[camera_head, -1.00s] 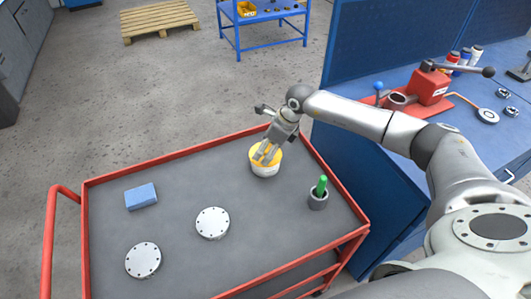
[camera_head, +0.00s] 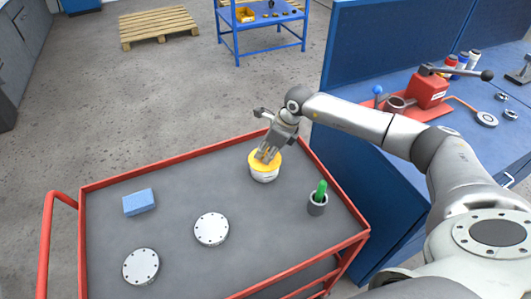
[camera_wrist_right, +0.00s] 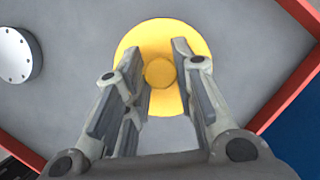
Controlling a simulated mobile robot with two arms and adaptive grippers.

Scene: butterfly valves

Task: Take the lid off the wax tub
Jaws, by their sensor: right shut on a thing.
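The wax tub (camera_head: 265,176) is a small white pot on the cart top, near its far right corner. Its round yellow lid (camera_head: 255,161) is at the tub's mouth; I cannot tell whether a gap lies between them. My right gripper (camera_head: 266,156) comes down from above and is shut on the lid. In the right wrist view the lid (camera_wrist_right: 165,30) is a yellow disc with a round raised knob (camera_wrist_right: 159,74) between the fingers (camera_wrist_right: 156,58). The tub is hidden under the lid there. My left gripper is not in view.
The red-rimmed grey cart (camera_head: 180,240) also holds a blue sponge (camera_head: 139,202), two round metal discs (camera_head: 211,229) (camera_head: 141,266) and a grey cup (camera_head: 317,206) with a green item. A blue workbench (camera_head: 390,165) stands at the right.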

